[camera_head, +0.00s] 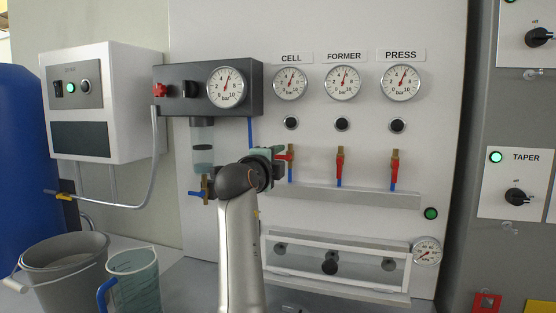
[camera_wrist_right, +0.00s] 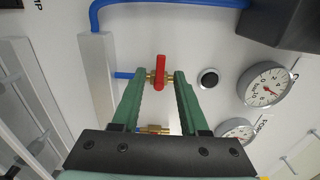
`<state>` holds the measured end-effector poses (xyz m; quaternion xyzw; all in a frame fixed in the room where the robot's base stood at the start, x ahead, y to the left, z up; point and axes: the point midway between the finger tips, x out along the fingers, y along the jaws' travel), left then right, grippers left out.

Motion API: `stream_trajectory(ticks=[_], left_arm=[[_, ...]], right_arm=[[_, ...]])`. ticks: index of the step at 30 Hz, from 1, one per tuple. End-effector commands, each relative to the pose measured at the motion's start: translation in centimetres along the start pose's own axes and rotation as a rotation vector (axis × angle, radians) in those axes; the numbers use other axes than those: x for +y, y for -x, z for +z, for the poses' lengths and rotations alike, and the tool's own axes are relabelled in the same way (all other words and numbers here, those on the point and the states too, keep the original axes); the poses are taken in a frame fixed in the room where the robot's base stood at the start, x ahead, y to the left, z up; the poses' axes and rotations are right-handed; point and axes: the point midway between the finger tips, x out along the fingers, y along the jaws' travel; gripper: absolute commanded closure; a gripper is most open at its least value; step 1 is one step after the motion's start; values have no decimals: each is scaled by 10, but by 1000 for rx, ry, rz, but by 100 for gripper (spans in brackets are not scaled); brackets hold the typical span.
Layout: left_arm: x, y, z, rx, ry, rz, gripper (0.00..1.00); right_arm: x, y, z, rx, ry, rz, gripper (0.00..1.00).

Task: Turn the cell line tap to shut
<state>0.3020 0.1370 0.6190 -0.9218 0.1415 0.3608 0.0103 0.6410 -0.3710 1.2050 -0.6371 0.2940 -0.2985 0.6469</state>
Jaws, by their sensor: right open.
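The cell line tap (camera_head: 291,161) is the left one of three under the CELL gauge, with a brass body, a blue pipe below and a red handle. In the right wrist view its red handle (camera_wrist_right: 160,70) lies crosswise to the brass body and blue pipe. My right gripper (camera_head: 279,160) is at this tap and partly hides it in the head view. In the wrist view the right gripper (camera_wrist_right: 159,80) is open, its green fingers spread with the handle between their tips. I cannot tell whether they touch it. My left gripper is out of view.
The FORMER tap (camera_head: 339,166) and PRESS tap (camera_head: 394,170) stand to the right, their red handles along their pipes. A grey ledge (camera_head: 345,197) runs below the taps. A grey bucket (camera_head: 64,263) and a jug (camera_head: 133,281) stand at lower left.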

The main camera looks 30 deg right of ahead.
Motion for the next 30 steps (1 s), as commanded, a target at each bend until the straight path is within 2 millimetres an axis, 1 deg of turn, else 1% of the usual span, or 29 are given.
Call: stream_trajectory(ticks=[2, 5, 12, 18, 23, 30], left_arm=[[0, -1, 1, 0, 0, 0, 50], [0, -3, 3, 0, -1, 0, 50], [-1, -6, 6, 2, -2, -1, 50], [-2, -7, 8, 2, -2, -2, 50], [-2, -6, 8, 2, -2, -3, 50], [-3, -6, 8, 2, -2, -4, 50]], right_arm=[[1, 8, 1, -2, 0, 0, 56], [2, 24, 1, -3, -3, 0, 56], [2, 75, 0, -2, 0, -2, 56], [1, 107, 0, -1, 0, -2, 56], [0, 120, 0, -1, 0, -1, 56], [0, 123, 0, -1, -1, 0, 56]])
